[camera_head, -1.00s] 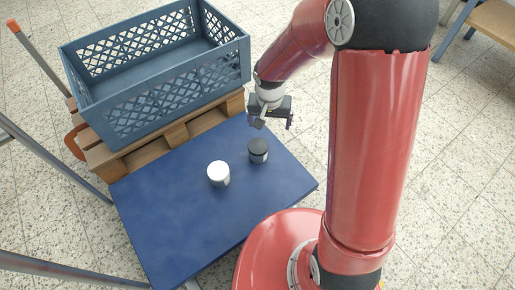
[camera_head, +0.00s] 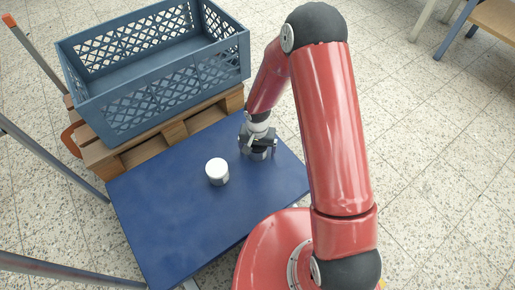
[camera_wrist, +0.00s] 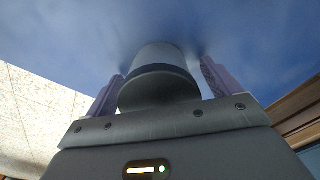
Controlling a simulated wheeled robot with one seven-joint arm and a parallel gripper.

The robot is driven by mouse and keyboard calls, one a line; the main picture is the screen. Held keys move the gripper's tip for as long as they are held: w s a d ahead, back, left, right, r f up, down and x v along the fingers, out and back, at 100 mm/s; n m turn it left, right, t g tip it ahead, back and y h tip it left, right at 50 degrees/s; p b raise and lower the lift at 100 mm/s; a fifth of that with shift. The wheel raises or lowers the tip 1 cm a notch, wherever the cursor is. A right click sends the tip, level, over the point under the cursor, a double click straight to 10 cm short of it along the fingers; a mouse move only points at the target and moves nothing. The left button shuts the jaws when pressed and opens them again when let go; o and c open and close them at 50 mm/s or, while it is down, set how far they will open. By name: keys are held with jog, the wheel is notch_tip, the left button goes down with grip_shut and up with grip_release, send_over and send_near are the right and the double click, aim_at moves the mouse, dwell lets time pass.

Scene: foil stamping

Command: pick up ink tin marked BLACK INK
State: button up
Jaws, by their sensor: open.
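The dark-lidded tin (camera_wrist: 158,82) stands on the blue table top, between the two fingers of my gripper in the wrist view. No lettering can be read on it. My gripper (camera_head: 259,148) is open and low over this tin, one finger on each side. A gap shows beside the right finger; contact on the left side cannot be told. In the head view my gripper hides most of the dark tin. A white-lidded tin (camera_head: 217,171) stands upright to the left, apart from my gripper.
The blue table (camera_head: 185,225) is otherwise bare. A blue-grey lattice crate (camera_head: 165,98) sits on a wooden pallet (camera_head: 174,133) behind the table. Metal rails run along the left. A wooden bench (camera_head: 492,20) stands at the far right.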

jog(key=shift+f, duration=0.1)
jog(key=c, duration=1.3)
jog(key=shift+o, duration=0.2)
